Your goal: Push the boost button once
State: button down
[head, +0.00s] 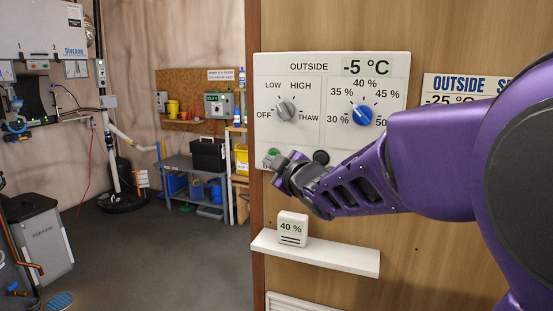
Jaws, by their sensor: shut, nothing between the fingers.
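A white control panel (333,75) is fixed to the wooden wall. On its lower edge a green spot (273,152), perhaps a button, shows at the left, partly hidden by my gripper. A round black button or knob (321,157) shows to the right, just above my wrist. No boost label is readable. My gripper (272,161) is shut and empty, with its fingertips over the panel's lower left corner by the green spot. I cannot tell whether the tips touch it.
The panel has a grey knob (286,110), a blue knob (362,115) and a display (366,67) reading -5 °C. Below my gripper a white shelf (316,257) holds a small meter (292,229) reading 40 %. Open floor lies to the left.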

jog(key=shift+s+a+r+b, duration=0.1)
jog(key=shift+s+a+b, duration=0.2)
jog(key=shift+s+b, duration=0.4)
jog(key=shift+s+a+b, duration=0.3)
jog(key=shift+s+b, duration=0.05)
jog(key=shift+s, duration=0.55)
jog(key=shift+s+a+r+b, duration=0.1)
jog(key=shift+s+a+b, duration=0.2)
jog(key=shift+s+b, duration=0.4)
jog(key=shift+s, duration=0.1)
